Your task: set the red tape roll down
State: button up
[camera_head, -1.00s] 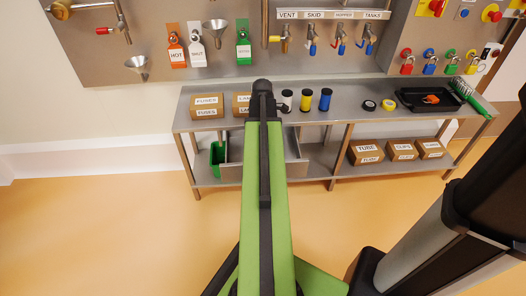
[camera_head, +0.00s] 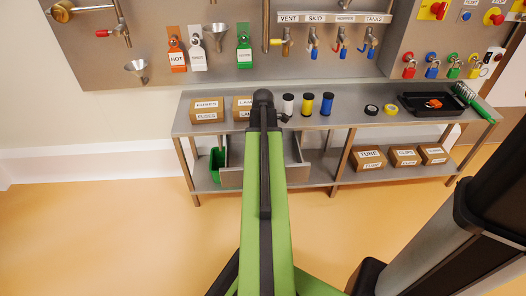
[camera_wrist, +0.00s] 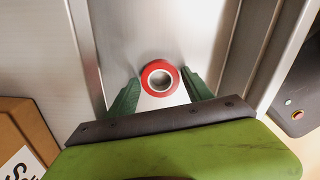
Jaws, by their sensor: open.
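The red tape roll (camera_wrist: 147,73) shows in the wrist view as a red ring around a pale core, with its open centre facing the camera. It is over a grey metal surface (camera_wrist: 160,25); whether it touches the metal is unclear. My gripper (camera_wrist: 161,77) is open, with one dark green finger on each side of the roll. A gap shows at the right finger; contact on the left is hard to tell. In the head view my arm hides the gripper, and the red roll is not visible.
Metal walls flank the surface in the wrist view, with a cardboard box (camera_wrist: 22,135) at lower left. In the head view, the steel bench (camera_head: 345,118) carries several spools, black tape (camera_head: 371,109), yellow tape (camera_head: 391,109) and a black tray (camera_head: 410,106). Valves hang behind.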

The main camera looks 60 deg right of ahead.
notch_tip(320, 180, up, 12)
jog(key=p, duration=1.1)
jog(key=shift+p, duration=0.3)
jog(key=w+a+m, duration=0.2)
jog(key=w+a, duration=0.7)
jog(key=a, duration=0.2)
jog(key=w+a+m, duration=0.2)
jog(key=w+a, duration=0.6)
jog(key=a, duration=0.4)
jog(key=w+a+m, duration=0.2)
jog(key=a+m, duration=0.1)
jog(key=a, duration=1.1)
jog(key=w+a+m, duration=0.2)
jog(key=a+m, duration=0.1)
jog(key=a, duration=1)
jog(key=shift+w+a, duration=0.15)
jog(key=shift+a, duration=0.2)
